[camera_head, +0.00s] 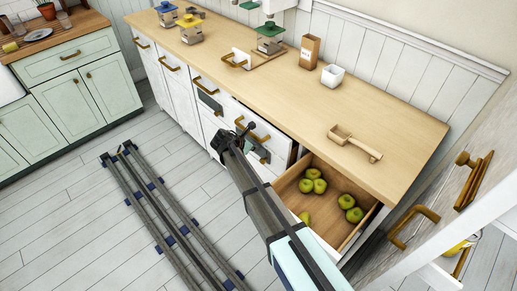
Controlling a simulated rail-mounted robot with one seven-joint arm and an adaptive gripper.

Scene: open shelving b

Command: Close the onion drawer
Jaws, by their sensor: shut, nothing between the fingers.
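A wooden drawer (361,196) stands pulled out under the right part of the long counter. Several round green fruits or vegetables, looking like apples (346,201), lie in it; I see no clear onions. My arm crosses in front and hides part of the drawer's front and left side. My gripper (240,131) is shut and empty, left of the open drawer, in front of the white cabinet fronts near a brass handle (259,137). Whether it touches the handle or front cannot be told.
The wooden counter (300,95) holds jars (271,38), a brown holder (309,51), a white cup (332,76) and a wooden scoop (354,143). A door with brass handles (414,226) is close at right. Dark rails (170,215) lie on the floor; the floor beyond is clear.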

